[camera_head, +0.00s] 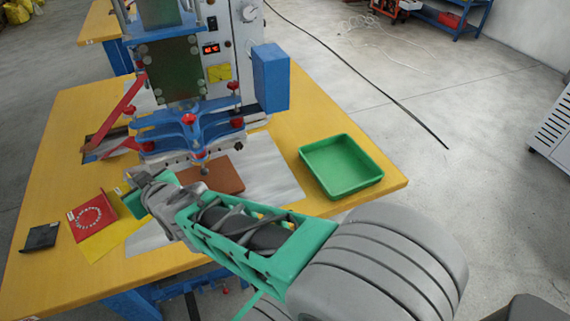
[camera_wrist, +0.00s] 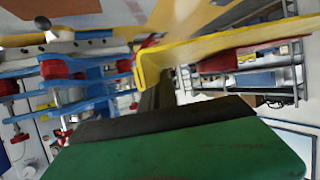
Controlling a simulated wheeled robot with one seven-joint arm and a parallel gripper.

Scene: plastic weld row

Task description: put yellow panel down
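A bright yellow panel (camera_head: 112,243) shows in the head view at the left of the table, partly covered by a red square piece (camera_head: 92,214) with a pale ring on it. My gripper (camera_head: 135,200), with green fingers, is low over the table just right of the panel. In the wrist view, a yellow panel edge (camera_wrist: 225,45) runs across above a green finger (camera_wrist: 180,152) with a dark pad. The other finger is not clear, so I cannot tell whether the fingers close on the panel or how wide they stand.
A blue and white welding machine (camera_head: 190,120) stands at the back of the yellow table (camera_head: 325,112). A brown plate (camera_head: 222,176) lies in front of it on a pale sheet. A green tray (camera_head: 340,166) stands at the right. A small black object (camera_head: 41,237) lies at far left.

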